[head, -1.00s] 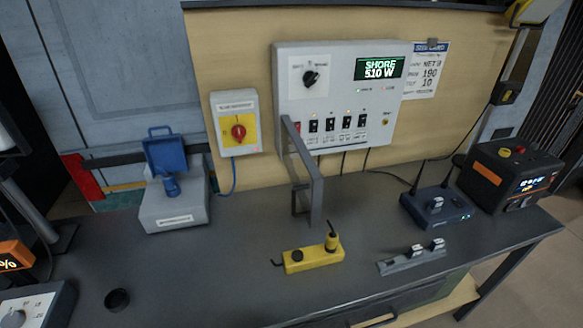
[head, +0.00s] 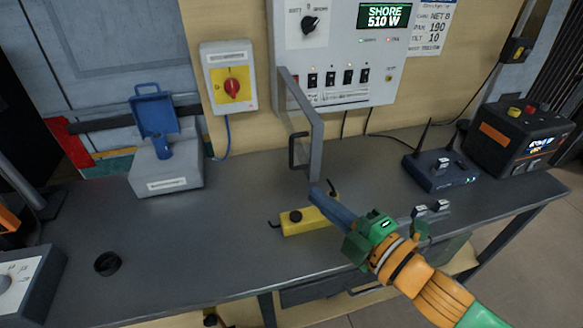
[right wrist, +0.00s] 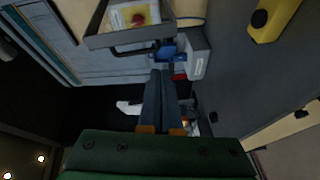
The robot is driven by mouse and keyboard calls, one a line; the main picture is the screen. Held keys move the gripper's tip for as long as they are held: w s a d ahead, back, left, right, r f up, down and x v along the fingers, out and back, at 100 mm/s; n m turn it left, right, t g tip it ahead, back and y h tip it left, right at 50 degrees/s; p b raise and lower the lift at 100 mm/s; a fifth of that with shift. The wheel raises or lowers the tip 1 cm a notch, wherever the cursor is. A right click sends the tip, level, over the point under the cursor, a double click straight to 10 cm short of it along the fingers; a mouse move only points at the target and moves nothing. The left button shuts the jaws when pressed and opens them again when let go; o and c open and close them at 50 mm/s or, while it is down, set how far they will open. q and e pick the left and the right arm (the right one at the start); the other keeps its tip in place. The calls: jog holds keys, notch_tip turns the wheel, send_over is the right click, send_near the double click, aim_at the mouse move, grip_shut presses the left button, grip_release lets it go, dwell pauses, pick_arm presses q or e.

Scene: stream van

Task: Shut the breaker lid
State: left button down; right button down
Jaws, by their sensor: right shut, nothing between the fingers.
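The breaker lid (head: 317,150) is a grey frame with a clear middle, hinged at the left of the breaker row on the panel (head: 291,38). It stands open, sticking out over the bench, with a dark handle (head: 293,152) on its face. In the right wrist view the lid (right wrist: 110,40) shows at the top, beyond the fingertips. My right gripper (head: 320,192) is shut and empty, its fingertips close to the lid's lower outer corner; I cannot tell whether they touch. It also shows in the right wrist view (right wrist: 160,85). My left gripper is out of view.
A yellow block (head: 295,222) lies below my right fingers. A router (head: 435,172) and black power unit (head: 515,140) are at right. The bench's left middle is mostly clear.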

notch_tip(320, 180, up, 3)
jog(key=s+a+n+g+y, duration=0.1)
jog(key=s+a+n+y, duration=0.1)
jog(key=n, duration=0.2)
jog(key=p+x, duration=0.2)
jog(key=x, duration=0.8)
jog(key=d, duration=0.2)
jog(key=w+d+p, duration=0.1)
jog(key=d, duration=0.1)
jog(key=shift+r, duration=0.15)
jog(key=shift+a, duration=0.15)
